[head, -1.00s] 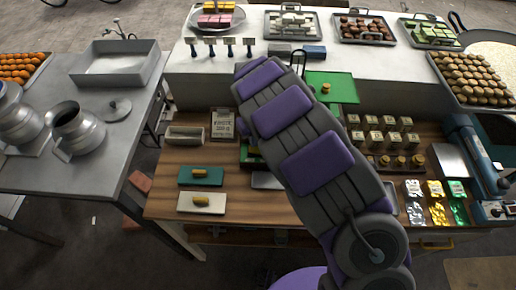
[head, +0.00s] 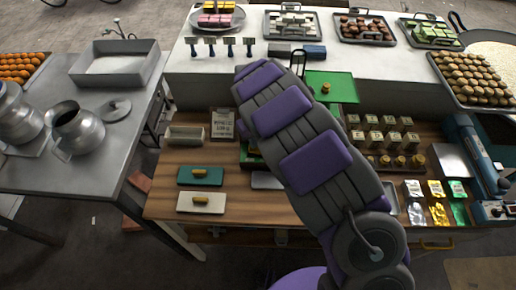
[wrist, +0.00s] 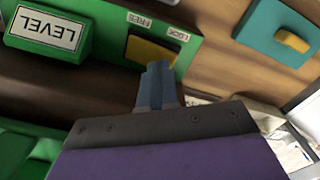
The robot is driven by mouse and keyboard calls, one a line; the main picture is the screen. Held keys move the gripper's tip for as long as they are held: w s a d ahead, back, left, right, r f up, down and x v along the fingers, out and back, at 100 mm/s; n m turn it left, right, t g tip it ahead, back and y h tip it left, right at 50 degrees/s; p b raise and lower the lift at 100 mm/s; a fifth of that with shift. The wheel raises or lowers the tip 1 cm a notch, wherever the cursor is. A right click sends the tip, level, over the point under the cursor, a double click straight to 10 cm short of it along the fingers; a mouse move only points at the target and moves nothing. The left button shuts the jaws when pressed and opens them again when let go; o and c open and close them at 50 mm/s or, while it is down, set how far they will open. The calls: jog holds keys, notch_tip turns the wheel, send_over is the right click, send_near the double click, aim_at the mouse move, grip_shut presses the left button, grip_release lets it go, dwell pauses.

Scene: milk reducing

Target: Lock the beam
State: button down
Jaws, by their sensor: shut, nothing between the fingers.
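A green device (wrist: 112,52) fills the upper left of the wrist view, with a raised block labelled LEVEL (wrist: 45,32). A yellow catch (wrist: 150,51) sits in a dark slot beside the upside-down labels FREE (wrist: 138,19) and LOCK (wrist: 177,34). My gripper (wrist: 158,67) has its blue-grey fingers together, empty, with tips at the catch's lower edge. I cannot tell whether they touch it. In the head view, only a sliver of the green device (head: 251,158) shows beside my arm; the gripper and the catch are hidden. The beam cannot be made out.
A teal block with a yellow handle (head: 200,176) and a white one (head: 201,203) lie left on the wooden bench (head: 165,208). A small tray (head: 185,136) and a sign (head: 222,124) stand behind them. Several small boxes and foil packs stand at right.

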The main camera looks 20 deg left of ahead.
jog(key=shift+f, duration=0.95)
dwell(0.5)
jog(key=shift+r, duration=0.1)
jog(key=shift+r+p, duration=0.65)
jog(key=shift+r, duration=2.75)
